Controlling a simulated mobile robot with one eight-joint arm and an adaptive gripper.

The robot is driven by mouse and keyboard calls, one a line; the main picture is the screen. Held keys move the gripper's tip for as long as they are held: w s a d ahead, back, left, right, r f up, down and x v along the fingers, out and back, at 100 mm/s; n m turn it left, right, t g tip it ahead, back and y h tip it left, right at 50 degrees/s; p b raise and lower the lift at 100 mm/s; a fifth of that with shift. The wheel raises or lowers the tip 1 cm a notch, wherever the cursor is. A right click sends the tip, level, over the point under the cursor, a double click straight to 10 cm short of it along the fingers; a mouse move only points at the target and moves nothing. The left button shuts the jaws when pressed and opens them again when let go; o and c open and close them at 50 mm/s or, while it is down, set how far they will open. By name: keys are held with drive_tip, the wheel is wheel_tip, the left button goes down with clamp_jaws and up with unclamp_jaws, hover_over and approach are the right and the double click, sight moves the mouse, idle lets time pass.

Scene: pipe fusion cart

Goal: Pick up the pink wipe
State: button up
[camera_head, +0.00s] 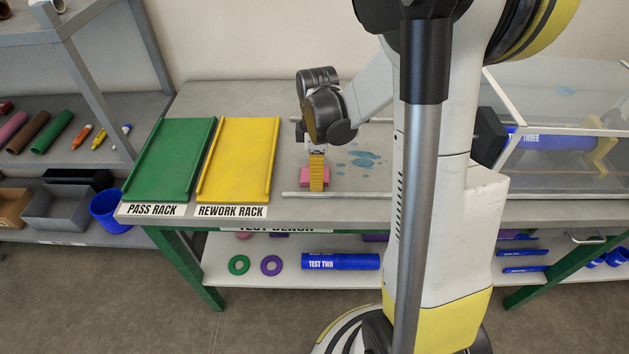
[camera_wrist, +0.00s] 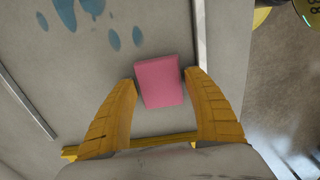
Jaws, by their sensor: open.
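The pink wipe (camera_wrist: 160,82) is a small block-like pad on the grey bench top. In the wrist view it lies between the two yellow fingers of my gripper (camera_wrist: 162,85), near their tips. The fingers are spread, with the left one very close to the wipe; I cannot tell if it touches. In the head view the wipe (camera_head: 305,176) shows behind and beside my gripper (camera_head: 317,187), which points down at it and hides part of it.
A yellow rework rack (camera_head: 238,160) and a green pass rack (camera_head: 170,160) stand left of the wipe. Blue wet spots (camera_head: 362,160) mark the bench on the right. A metal rail (camera_head: 345,194) runs along the front. A clear-sided case (camera_head: 560,150) stands at the far right.

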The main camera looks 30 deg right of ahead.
drive_tip(key=shift+f, duration=0.2)
drive_tip(key=shift+c, duration=0.4)
drive_tip(key=c, duration=0.4)
drive_tip(key=shift+r+p, duration=0.45)
drive_tip(key=shift+r, duration=0.2)
drive_tip(key=r+p, duration=0.1)
drive_tip(key=r, duration=0.1)
drive_tip(key=d+r+p, duration=0.1)
drive_tip(key=r, duration=0.1)
drive_tip(key=d+r+p, duration=0.1)
drive_tip(key=d+r, duration=0.1)
drive_tip(key=d, duration=0.1)
drive_tip(key=d+r+p, duration=0.1)
drive_tip(key=d, duration=0.3)
drive_tip(key=w+d+r+p, duration=0.1)
drive_tip(key=d+r, duration=0.1)
drive_tip(key=d, duration=0.1)
drive_tip(key=shift+d+r, duration=0.3)
drive_tip(key=shift+r, duration=0.05)
